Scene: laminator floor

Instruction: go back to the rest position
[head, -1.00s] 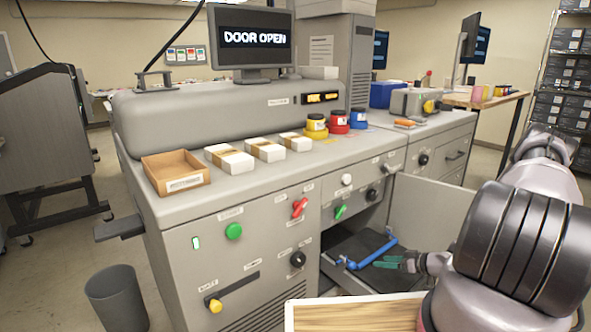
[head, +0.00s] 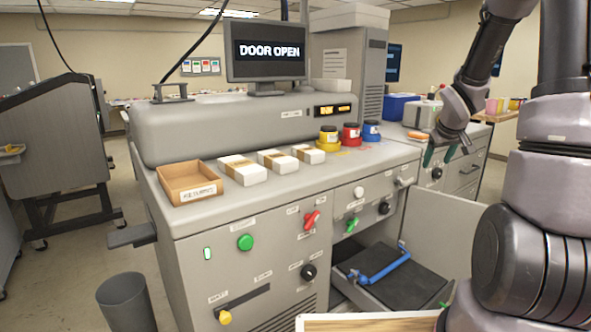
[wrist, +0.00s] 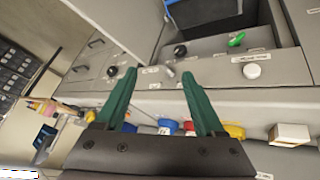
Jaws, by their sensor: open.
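My gripper (head: 437,155) is at the right in the head view, raised in front of the right part of the machine, with its fingers pointing down. In the wrist view its two green fingers (wrist: 160,98) are spread apart with nothing between them. The gripper is clear of the machine front. A blue handle (head: 384,266) lies in the open lower compartment, below and left of the gripper.
The grey machine (head: 255,210) carries a cardboard tray (head: 178,197), white packs (head: 243,174) and coloured jars (head: 350,136). Its door (head: 432,232) hangs open near my arm. The monitor (head: 266,50) reads "DOOR OPEN". A bin (head: 126,302) stands on the floor at the left.

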